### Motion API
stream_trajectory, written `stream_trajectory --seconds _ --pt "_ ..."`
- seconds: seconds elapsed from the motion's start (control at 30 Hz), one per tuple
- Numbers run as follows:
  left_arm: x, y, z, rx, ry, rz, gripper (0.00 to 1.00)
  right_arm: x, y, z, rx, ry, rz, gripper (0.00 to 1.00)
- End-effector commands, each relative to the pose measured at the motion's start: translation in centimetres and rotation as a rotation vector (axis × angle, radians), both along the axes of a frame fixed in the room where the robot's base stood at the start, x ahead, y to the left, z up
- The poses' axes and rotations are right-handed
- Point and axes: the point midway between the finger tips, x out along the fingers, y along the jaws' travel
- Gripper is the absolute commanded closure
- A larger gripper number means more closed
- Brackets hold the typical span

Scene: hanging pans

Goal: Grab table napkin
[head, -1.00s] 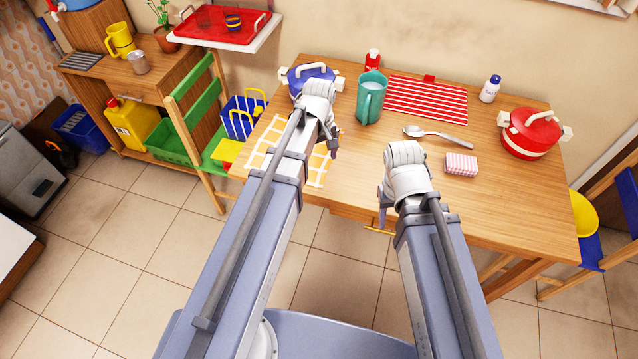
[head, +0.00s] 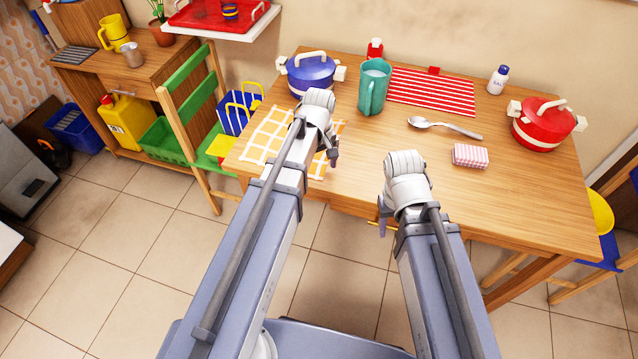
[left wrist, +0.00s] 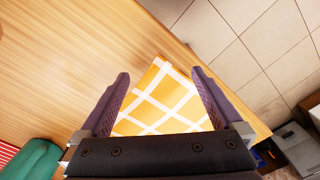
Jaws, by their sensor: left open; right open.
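The table napkin, a yellow and white checked cloth (head: 262,138), lies flat at the left end of the wooden table. It also shows in the left wrist view (left wrist: 165,100), between and beyond the fingers. My left gripper (head: 331,152) is over the napkin's right side in the head view, and my arm hides part of the cloth. In the left wrist view the left gripper's fingers (left wrist: 161,74) are apart with nothing gripped. My right gripper (head: 384,222) is at the table's front edge, partly hidden by its own arm, with nothing seen in it.
On the table (head: 420,205) stand a blue pot (head: 309,75), a teal pitcher (head: 374,88) and a red pot (head: 543,125). A spoon (head: 445,128), a pink striped block (head: 470,156) and a red striped mat (head: 435,90) lie there too. A green chair (head: 190,95) stands left.

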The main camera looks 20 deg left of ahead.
Motion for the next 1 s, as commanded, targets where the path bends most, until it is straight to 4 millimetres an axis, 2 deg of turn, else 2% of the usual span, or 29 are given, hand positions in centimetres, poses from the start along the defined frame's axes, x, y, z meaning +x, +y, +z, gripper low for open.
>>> stream_trajectory --seconds 0.03,0.13,0.67,1.0 --pt "0.00 0.00 -1.07 0.000 0.000 0.000 0.00 0.00 0.00 -1.08 0.000 0.000 0.000 0.50" --pt "0.00 0.00 -1.53 0.000 0.000 0.000 0.00 0.00 0.00 -1.53 0.000 0.000 0.000 0.50" --pt "0.00 0.00 -1.70 0.000 0.000 0.000 0.01 0.00 0.00 -1.70 0.000 0.000 0.000 0.50" --pt "0.00 0.00 -1.64 0.000 0.000 0.000 0.20 0.00 0.01 -1.64 0.000 0.000 0.000 0.50"
